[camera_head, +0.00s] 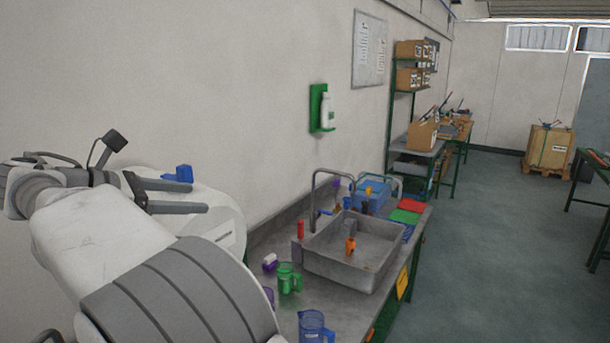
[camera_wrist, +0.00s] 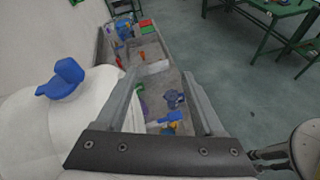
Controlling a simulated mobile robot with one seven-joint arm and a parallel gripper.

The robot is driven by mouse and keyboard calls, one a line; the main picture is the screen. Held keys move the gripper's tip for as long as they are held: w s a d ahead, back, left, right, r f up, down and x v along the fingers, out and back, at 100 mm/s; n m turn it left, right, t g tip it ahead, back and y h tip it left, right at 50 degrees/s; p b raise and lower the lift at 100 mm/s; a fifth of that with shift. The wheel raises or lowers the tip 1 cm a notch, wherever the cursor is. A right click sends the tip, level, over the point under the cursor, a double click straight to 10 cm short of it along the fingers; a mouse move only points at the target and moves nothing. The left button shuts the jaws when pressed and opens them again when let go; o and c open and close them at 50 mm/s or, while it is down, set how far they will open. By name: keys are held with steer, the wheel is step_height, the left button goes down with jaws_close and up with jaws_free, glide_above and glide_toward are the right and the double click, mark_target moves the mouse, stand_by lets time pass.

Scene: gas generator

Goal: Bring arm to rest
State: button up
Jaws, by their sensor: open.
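My gripper (camera_head: 198,198) is at the left in the head view, raised at the end of my bent white and grey arm. Its two dark fingers are spread apart with nothing between them. In the wrist view, the open fingers (camera_wrist: 161,75) frame part of the bench and sink below. A large white rounded tank (camera_head: 222,222) with a blue fitting (camera_head: 180,174) on top is behind the fingers. The blue fitting also shows left of the fingers in the wrist view (camera_wrist: 62,78). I cannot tell the exact gap between gripper and tank.
A grey bench carries a sink (camera_head: 340,268), a green jug (camera_head: 288,279), a blue jug (camera_head: 312,326) and green and red pieces. A green dispenser (camera_head: 321,108) hangs on the wall. Shelves with cardboard boxes (camera_head: 409,50) stand farther back. The floor (camera_head: 490,250) at right is open.

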steer(key=s+d+f+m+g+y+b, duration=0.1)
steer(key=d+m+g, duration=0.15)
steer(key=d, duration=0.65)
steer(key=s+d+f+m+g+y, duration=0.15)
steer(key=d+m, duration=0.25)
steer(key=d, duration=0.5)
steer(key=d+f+m+g+y+b, duration=0.15)
steer(key=d+m, duration=0.25)
steer(key=d, duration=0.6)
steer(key=s+d+f+m+y, duration=0.1)
steer(key=s+d+f+m, duration=0.2)
steer(key=s+f+m, duration=0.1)
steer(key=s+d+f+m+y+b, duration=0.1)
steer(key=s+d+f+m, duration=0.3)
steer(key=s, duration=0.5)
steer(key=s+d+f+m+y+b, duration=0.1)
steer(key=s+d+f+m+y, duration=0.1)
steer(key=s+f+m, duration=0.3)
steer(key=shift+s+d+f+m+y, duration=0.2)
steer(key=shift+s+d+m+y, duration=0.1)
steer(key=shift+s+d+m, duration=0.5)
steer(key=shift+w+t, duration=0.1)
steer(key=shift+t, duration=0.15)
